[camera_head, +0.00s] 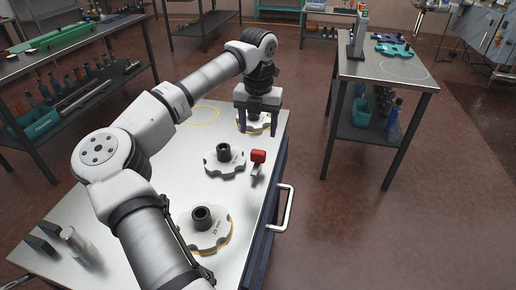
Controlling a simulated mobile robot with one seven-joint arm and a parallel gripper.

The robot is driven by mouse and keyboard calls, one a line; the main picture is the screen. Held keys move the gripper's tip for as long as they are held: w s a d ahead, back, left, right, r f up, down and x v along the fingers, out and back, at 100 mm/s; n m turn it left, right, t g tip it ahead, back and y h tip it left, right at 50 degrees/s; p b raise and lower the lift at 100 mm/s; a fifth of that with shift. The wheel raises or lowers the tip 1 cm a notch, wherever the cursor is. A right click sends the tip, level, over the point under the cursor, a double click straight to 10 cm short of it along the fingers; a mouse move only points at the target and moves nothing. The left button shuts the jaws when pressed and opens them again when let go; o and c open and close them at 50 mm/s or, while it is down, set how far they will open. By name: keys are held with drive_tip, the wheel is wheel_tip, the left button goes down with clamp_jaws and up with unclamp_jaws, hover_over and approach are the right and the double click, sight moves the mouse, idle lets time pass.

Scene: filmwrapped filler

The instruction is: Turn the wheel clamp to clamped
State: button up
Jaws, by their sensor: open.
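A small clamp-like piece with a red block on top (258,156) stands at the right edge of the steel bench top, beside the middle wheel. I take it for the wheel clamp; its position, clamped or not, cannot be told. The middle wheel (226,162) is a pale notched disc with a dark hub. A similar front wheel (207,232) lies nearer, on a yellow ring. My gripper (258,130) points down, open, over a third, far wheel (239,125) on a yellow mark. The fingers hide much of this wheel; contact cannot be told.
The steel bench top (180,145) has an empty yellow ring (204,115) left of my gripper. Dark blocks and a metal cylinder (77,243) stand at its near left. A handle (283,208) sticks out at right. A separate table (381,68) stands across open floor.

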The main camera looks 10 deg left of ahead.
sight(258, 152)
wheel_tip(258, 152, down, 10)
drive_tip(key=shift+r+p, duration=0.25)
drive_tip(key=shift+p, duration=0.95)
drive_tip(key=shift+c, duration=0.4)
drive_tip(key=c, duration=0.9)
